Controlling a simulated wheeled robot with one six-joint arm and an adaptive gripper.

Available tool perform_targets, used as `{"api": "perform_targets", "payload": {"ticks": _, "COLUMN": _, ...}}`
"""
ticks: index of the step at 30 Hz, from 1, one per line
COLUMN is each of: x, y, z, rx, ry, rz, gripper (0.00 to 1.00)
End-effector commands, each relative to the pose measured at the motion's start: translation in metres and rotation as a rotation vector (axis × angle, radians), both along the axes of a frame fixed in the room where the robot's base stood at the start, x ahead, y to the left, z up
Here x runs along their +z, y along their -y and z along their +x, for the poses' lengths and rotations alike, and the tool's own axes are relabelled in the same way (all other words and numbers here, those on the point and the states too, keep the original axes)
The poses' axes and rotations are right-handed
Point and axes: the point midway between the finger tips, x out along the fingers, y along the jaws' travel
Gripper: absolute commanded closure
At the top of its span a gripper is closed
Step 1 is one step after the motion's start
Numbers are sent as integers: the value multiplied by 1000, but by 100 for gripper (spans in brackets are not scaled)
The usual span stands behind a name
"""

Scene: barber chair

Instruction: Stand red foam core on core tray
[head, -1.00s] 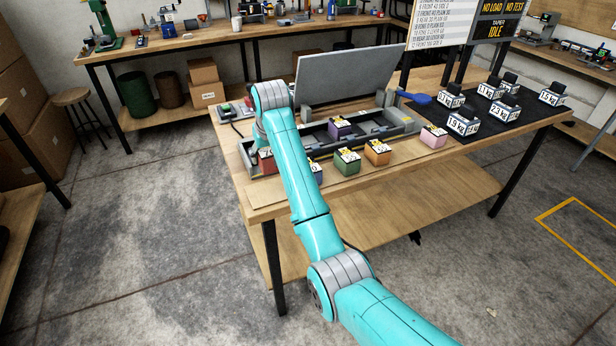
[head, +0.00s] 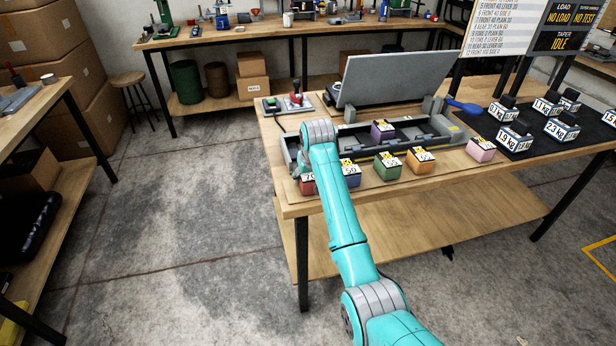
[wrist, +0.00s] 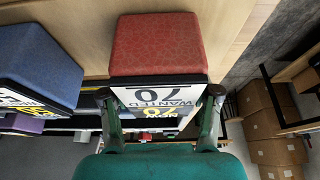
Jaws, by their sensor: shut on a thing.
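The red foam core (wrist: 158,45) is a red block on a black base, with an upside-down label reading 70. My gripper (wrist: 160,97) is shut on it, one finger at each side of the labelled face. In the head view the red core (head: 307,187) shows beside my forearm, at the left end of the row of cores; my gripper is hidden there. I cannot tell whether its base touches the wood. A light wooden board (head: 460,167) along the bench's front edge, under the row of cores, may be the core tray.
A blue core (wrist: 40,65) is close beside the red one. Green (head: 387,167), orange (head: 420,160) and pink (head: 481,150) cores stand to the right. Behind is a grey open-lidded machine (head: 395,85) with a purple core (head: 382,131) in it. Weights sit on a black mat (head: 525,148).

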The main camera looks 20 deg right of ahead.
Motion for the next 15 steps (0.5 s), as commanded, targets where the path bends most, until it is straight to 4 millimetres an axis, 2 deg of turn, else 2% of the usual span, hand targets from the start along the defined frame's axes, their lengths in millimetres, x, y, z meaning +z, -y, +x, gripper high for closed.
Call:
{"api": "perform_targets", "payload": {"ticks": 5, "x": -2, "y": 0, "z": 0, "rx": 0, "ry": -1, "rz": 0, "gripper": 75}}
{"api": "perform_targets", "payload": {"ticks": 6, "x": -3, "y": 0, "z": 0, "rx": 0, "ry": -1, "rz": 0, "gripper": 36}}
{"api": "perform_targets", "payload": {"ticks": 9, "x": -3, "y": 0, "z": 0, "rx": 0, "ry": -1, "rz": 0, "gripper": 13}}
{"api": "perform_targets", "payload": {"ticks": 15, "x": -2, "y": 0, "z": 0, "rx": 0, "ry": -1, "rz": 0, "gripper": 13}}
